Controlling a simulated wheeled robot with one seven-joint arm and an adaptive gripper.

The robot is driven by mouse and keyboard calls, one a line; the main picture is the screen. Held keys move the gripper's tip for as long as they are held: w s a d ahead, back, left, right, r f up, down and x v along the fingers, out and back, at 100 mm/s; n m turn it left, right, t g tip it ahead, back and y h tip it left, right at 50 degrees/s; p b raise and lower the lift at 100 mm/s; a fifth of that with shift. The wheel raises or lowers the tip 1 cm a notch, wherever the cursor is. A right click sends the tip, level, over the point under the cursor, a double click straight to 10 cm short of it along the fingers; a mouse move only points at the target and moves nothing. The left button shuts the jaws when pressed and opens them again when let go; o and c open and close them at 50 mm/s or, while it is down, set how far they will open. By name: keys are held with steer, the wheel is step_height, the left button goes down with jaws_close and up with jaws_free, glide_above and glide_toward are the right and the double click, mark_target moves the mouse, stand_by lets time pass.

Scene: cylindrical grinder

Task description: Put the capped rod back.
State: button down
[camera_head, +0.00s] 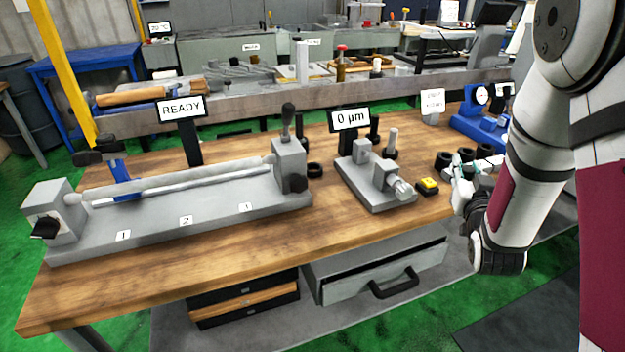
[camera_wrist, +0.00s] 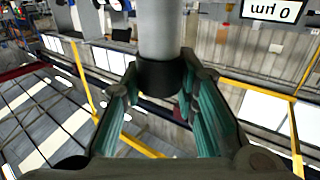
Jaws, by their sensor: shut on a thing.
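My gripper (camera_head: 461,178) is at the right of the workbench, beside a group of black ring-shaped holders (camera_head: 443,160). In the wrist view my gripper (camera_wrist: 166,82) has its teal-padded fingers shut on the capped rod. The rod is a grey cylinder (camera_wrist: 160,32) with a black cap or collar (camera_wrist: 160,77) between the fingertips. Its far end runs out of the wrist view. In the head view I cannot make out the held rod clearly against the gripper and holders. Another grey rod (camera_head: 392,140) stands upright in a black base behind the gauge.
A grey gauge fixture (camera_head: 372,187) with a "0 µm" display (camera_head: 350,119) stands left of my gripper, with a yellow-topped button (camera_head: 428,186) close by. The long grinder (camera_head: 190,205) fills the bench's left. A blue instrument (camera_head: 483,125) stands at the back right.

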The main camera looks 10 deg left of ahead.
step_height(320, 180, down, 14)
steer(key=s+r+b, duration=0.1)
steer(key=b, duration=1.2)
steer(key=a+r+n+g+y, duration=0.2)
steer(key=a+r+n+y, duration=0.2)
steer(key=a+y, duration=0.2)
steer(key=a+r+n+g+y, duration=0.2)
steer(key=a+r+n+y, duration=0.2)
steer(key=a+y, duration=0.2)
steer(key=a, duration=0.2)
steer(key=shift+a+r+n+g, duration=0.3)
steer(key=shift+a+r+n, duration=0.05)
steer(key=shift+r+n, duration=0.05)
